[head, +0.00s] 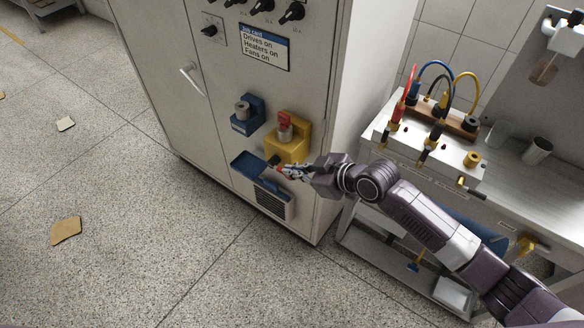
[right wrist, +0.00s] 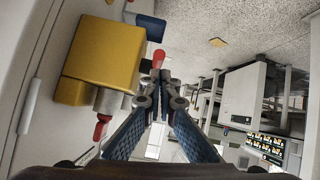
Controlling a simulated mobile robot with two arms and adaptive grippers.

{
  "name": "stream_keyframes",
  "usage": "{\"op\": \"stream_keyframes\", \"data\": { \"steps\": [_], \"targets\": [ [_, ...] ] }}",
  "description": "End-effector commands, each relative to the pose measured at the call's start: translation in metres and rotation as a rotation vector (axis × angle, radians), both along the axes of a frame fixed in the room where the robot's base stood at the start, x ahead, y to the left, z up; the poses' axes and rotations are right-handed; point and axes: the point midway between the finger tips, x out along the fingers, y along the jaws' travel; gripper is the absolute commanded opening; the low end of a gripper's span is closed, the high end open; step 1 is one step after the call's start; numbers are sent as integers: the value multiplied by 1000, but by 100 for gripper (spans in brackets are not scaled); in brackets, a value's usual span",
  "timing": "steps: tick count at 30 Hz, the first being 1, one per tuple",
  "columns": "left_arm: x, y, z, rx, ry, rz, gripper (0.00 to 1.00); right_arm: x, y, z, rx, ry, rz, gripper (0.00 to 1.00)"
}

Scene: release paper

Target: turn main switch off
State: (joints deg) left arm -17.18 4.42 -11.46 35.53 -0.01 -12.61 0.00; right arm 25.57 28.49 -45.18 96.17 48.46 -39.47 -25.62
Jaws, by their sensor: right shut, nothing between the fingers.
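The yellow switch box (head: 287,150) with a red handle (head: 284,122) on a grey cylinder sits low on the cabinet front. In the right wrist view the yellow box (right wrist: 103,50) is at upper left, with the red handle (right wrist: 102,127) below it. My right gripper (head: 284,169) is just below the box, over the blue tray (head: 245,162). Its fingertips (right wrist: 160,88) are together with nothing between them. A small red-ended thing (right wrist: 157,59) shows just beyond the tips; whether they touch is unclear. My left gripper is out of view.
The grey cabinet (head: 207,120) carries a blue box with a grey knob (head: 246,115), black knobs near the top and a job card (head: 265,47). A bench (head: 512,175) with coloured cables stands at right. Paper scraps (head: 66,230) lie on open floor at left.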

Motion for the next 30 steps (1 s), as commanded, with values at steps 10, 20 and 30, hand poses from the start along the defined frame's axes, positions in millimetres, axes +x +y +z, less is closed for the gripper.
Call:
{"op": "stream_keyframes", "data": {
  "steps": [10,20,30],
  "targets": [
    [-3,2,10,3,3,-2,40,-30,-35,36,7,-13,-1,0],
    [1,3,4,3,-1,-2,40,-55,-66,49,12,-15,-2,0],
    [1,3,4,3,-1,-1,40,-52,-74,44,15,-10,-25,0]
  ]
}}
